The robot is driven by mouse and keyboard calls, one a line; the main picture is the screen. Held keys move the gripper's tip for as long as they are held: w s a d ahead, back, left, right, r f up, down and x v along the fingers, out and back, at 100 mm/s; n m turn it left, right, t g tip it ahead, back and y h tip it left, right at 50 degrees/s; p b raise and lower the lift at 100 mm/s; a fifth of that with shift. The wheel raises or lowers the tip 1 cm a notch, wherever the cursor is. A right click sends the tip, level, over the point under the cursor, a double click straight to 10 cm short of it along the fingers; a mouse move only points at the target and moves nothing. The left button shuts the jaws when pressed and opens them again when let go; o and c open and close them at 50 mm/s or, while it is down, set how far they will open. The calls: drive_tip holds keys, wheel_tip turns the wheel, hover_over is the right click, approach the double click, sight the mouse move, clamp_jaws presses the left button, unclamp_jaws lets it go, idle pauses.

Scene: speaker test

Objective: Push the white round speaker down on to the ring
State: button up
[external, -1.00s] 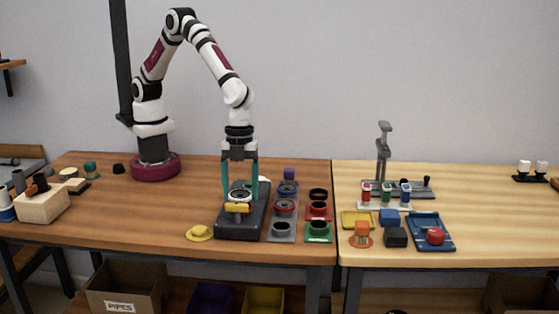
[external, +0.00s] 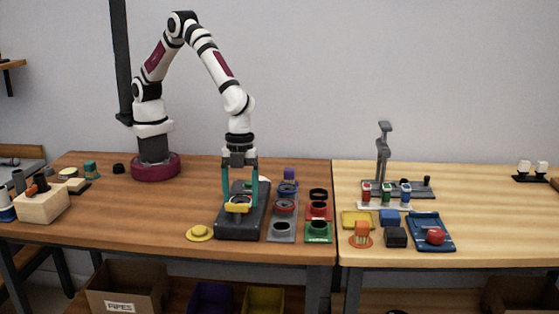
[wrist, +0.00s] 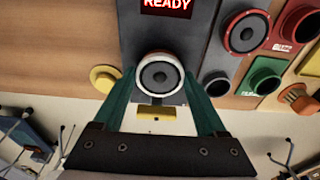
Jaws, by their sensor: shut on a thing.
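The white round speaker (wrist: 160,76), with a dark cone, is between the two teal fingers of my gripper (wrist: 159,84) in the wrist view. My gripper (external: 240,203) is shut on its sides and points straight down. The speaker is over the dark grey test stand (external: 240,224), near a yellow bar (external: 238,207) on its front part. The ring is hidden under the speaker, so I cannot tell whether the speaker is fully seated on it.
A lit READY display (wrist: 167,4) is on the stand. A yellow round piece (external: 200,233) lies to the left. Right of the stand are a grey tray (external: 282,231) with speakers, then red and green holders (external: 318,232).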

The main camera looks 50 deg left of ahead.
drive_tip(key=shift+f, duration=0.15)
idle(0.6)
drive_tip(key=o, duration=1.2)
drive_tip(key=shift+r, duration=3.8)
